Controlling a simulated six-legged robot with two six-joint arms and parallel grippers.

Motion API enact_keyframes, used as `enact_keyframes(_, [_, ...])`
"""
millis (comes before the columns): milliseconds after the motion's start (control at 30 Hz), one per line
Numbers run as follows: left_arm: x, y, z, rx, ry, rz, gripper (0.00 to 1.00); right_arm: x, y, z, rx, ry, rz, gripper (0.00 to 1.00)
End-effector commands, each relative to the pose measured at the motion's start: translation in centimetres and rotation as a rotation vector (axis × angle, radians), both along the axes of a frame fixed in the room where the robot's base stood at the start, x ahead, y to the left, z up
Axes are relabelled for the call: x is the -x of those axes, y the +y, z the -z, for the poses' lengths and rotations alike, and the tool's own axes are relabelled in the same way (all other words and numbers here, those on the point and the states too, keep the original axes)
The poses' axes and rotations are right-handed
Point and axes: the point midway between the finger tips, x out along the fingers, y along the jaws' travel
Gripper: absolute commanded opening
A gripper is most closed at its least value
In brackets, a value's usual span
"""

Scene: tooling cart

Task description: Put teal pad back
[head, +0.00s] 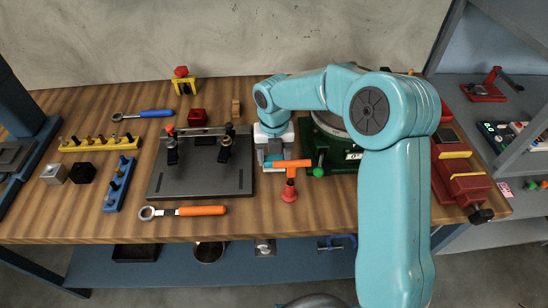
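My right arm reaches in from the right, and its white and teal gripper (272,163) points down at the wooden bench, just right of the dark fixture plate (200,186). A small teal patch (268,164) shows between its fingertips. It may be the teal pad, but it is too small to be sure. I cannot tell whether the fingers are closed on it. No other teal pad is clear in view. My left gripper is not in view.
An orange-topped red tool (291,180) stands close beside the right gripper. A green device (340,160) is behind my arm. The orange-handled wrench (184,211), yellow rack (100,143) and blue rack (119,186) lie left.

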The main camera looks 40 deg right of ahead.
Motion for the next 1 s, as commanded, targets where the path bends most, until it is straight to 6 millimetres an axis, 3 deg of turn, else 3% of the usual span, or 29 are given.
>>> enact_keyframes(100, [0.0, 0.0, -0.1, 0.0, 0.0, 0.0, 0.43, 0.1, 0.0, 1.1, -0.001, 0.001, 0.001, 0.32])
enact_keyframes(467, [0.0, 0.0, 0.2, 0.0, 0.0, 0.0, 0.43, 0.0, 0.0, 1.5, 0.0, 0.0, 0.0, 0.32])
enact_keyframes(500, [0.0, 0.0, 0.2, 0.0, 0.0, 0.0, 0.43, 0.0, 0.0, 1.5, 0.0, 0.0, 0.0, 0.67])
enact_keyframes(567, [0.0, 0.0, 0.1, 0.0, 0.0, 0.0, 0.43, 0.0, 0.0, 1.4, 0.0, 0.0, 0.0, 0.86])
enact_keyframes(867, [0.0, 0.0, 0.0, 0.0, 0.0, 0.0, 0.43, 0.0, 0.0, 1.2, 0.0, 0.0, 0.0, 0.86])
enact_keyframes(1000, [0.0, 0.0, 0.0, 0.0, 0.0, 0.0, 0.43, -0.1, 0.0, -0.1, 0.0, -0.004, 0.0, 0.86])
